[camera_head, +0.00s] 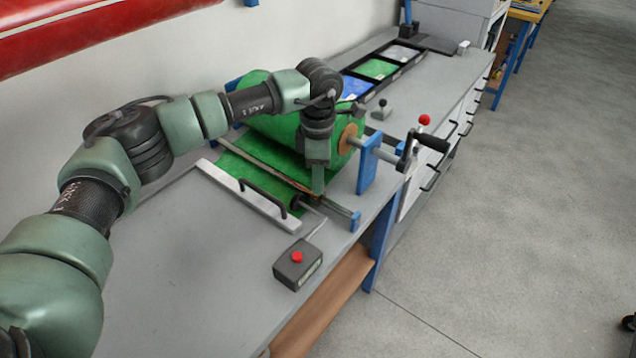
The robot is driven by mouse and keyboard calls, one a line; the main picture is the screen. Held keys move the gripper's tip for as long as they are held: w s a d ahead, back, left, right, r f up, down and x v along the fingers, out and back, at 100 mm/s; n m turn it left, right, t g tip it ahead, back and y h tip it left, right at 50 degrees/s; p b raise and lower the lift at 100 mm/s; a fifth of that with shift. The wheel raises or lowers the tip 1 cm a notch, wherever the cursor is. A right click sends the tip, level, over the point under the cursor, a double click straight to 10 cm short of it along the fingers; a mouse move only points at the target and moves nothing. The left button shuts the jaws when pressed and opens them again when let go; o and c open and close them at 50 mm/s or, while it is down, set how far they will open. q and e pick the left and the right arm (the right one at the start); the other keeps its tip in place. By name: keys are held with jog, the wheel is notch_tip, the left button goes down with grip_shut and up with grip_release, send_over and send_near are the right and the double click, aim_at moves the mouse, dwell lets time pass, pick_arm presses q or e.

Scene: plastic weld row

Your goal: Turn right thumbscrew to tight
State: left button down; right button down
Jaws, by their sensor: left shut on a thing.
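My left arm reaches in from the left, and its gripper (318,187) points down at the right end of the long bar (258,167) across the green sheet. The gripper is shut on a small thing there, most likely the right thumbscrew. The fingers hide it, so its shape and how far it is turned cannot be seen. The green sheet (254,176) runs from a large green roll (279,128) under the bar. My right gripper is not in view.
A clamp plate with a black handle (263,198) lies in front of the bar. A control box with a red button (298,262) sits near the bench edge. A blue roll support (367,170) and a crank (430,141) stand to the right. The front left bench is clear.

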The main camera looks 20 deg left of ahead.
pick_arm(q)
jog(key=m+b, duration=0.2)
jog(key=m, duration=0.3)
jog(key=shift+r, duration=0.1)
jog(key=shift+m, duration=0.3)
jog(key=shift+w, duration=0.1)
jog(key=c, duration=1.1)
grip_release()
notch_tip(320, 180, up, 8)
jog(key=p, duration=0.4)
jog(key=shift+p, duration=0.3)
